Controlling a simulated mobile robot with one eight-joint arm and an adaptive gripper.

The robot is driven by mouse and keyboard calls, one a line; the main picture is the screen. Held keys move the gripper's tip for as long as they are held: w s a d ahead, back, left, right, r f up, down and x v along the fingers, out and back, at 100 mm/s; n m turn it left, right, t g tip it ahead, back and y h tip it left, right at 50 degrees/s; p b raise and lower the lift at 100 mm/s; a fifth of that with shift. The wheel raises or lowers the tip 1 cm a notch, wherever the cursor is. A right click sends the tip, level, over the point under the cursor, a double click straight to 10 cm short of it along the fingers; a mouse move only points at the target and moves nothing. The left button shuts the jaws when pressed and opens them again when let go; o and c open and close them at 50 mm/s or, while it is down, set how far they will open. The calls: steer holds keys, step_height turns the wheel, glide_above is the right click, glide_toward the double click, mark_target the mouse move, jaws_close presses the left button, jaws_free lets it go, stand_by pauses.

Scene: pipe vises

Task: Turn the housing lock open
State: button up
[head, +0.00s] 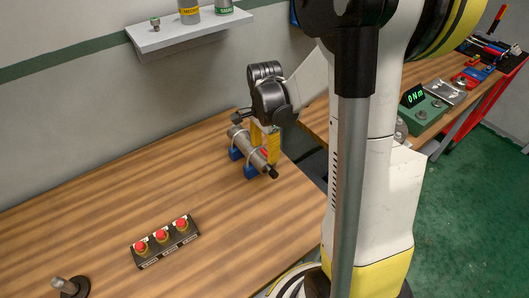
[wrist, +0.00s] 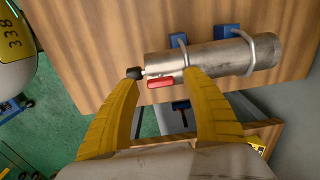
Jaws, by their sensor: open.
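The housing is a grey metal cylinder (head: 243,143) lying on blue supports (head: 250,171) near the right edge of the wooden table. It also shows in the wrist view (wrist: 215,57), under curved metal clamps. A small red lever (wrist: 160,82) sits along its left end in the wrist view, beside a black knob (wrist: 136,73). My gripper (wrist: 164,76) is open, its yellow fingers on either side of the red lever. The left fingertip is close to the black knob and the right one overlaps the cylinder's near side. I cannot tell whether they touch. My gripper (head: 265,150) partly hides the housing in the head view.
A box with red buttons (head: 165,241) lies on the table at front left, and a dark knobbed stand (head: 70,287) is at the bottom left. A wall shelf (head: 190,31) carries small containers. Another bench (head: 440,78) holds tools at right.

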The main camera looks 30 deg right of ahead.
steer(key=shift+f, duration=0.15)
steer(key=shift+c, duration=0.5)
steer(key=c, duration=1.1)
